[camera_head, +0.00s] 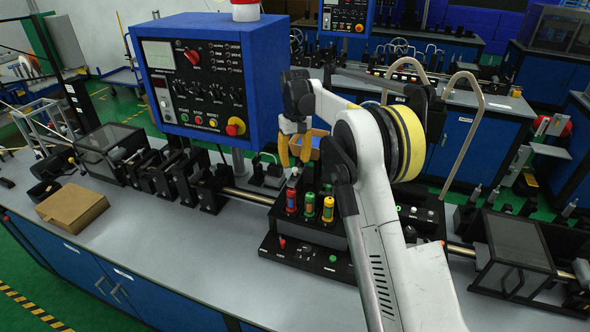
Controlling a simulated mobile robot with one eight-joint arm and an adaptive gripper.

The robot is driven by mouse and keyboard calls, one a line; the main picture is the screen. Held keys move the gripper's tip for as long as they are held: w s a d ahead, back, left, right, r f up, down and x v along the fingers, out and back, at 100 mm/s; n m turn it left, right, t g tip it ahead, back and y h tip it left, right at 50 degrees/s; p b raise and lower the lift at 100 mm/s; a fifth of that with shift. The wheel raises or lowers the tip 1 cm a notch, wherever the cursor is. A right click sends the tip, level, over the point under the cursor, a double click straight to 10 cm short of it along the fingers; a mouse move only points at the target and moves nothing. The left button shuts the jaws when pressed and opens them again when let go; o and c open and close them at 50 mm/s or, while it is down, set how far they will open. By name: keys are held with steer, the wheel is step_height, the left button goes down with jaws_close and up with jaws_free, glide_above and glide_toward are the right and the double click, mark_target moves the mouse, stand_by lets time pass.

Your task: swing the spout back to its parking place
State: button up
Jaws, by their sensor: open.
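My gripper (294,160) hangs fingers-down in the middle of the view, above the back of the black block with the coloured bottles. Its two yellow fingers are apart, with nothing visible between them. I cannot pick out the spout with certainty. A beige bent tube (481,118) rises behind the bench line to the right of my arm and curves over at its top. A second, shorter beige bent tube (402,64) shows to its left. My gripper is well to the left of both and touches neither. My arm hides part of the area between.
A blue control box (205,85) stands left of my gripper. Red, green and yellow bottles (309,205) stand in a black block (300,235) below it. A cardboard box (72,208) lies on the grey bench (165,265), whose front is mostly clear.

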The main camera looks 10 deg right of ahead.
mark_target(295, 168)
steer(key=shift+f, duration=1.7)
steer(key=shift+c, duration=0.5)
jaws_close()
steer(key=shift+w+a+m+p, duration=0.4)
steer(key=shift+w+m, duration=0.35)
steer(key=shift+m, duration=1.1)
steer(key=shift+w+a+m+p, duration=0.2)
steer(key=shift+w+a+m, duration=0.45)
steer(key=shift+m, duration=1.15)
steer(key=shift+w+a+m+p, duration=0.3)
steer(key=shift+w+m, duration=0.6)
steer(key=shift+m, duration=0.95)
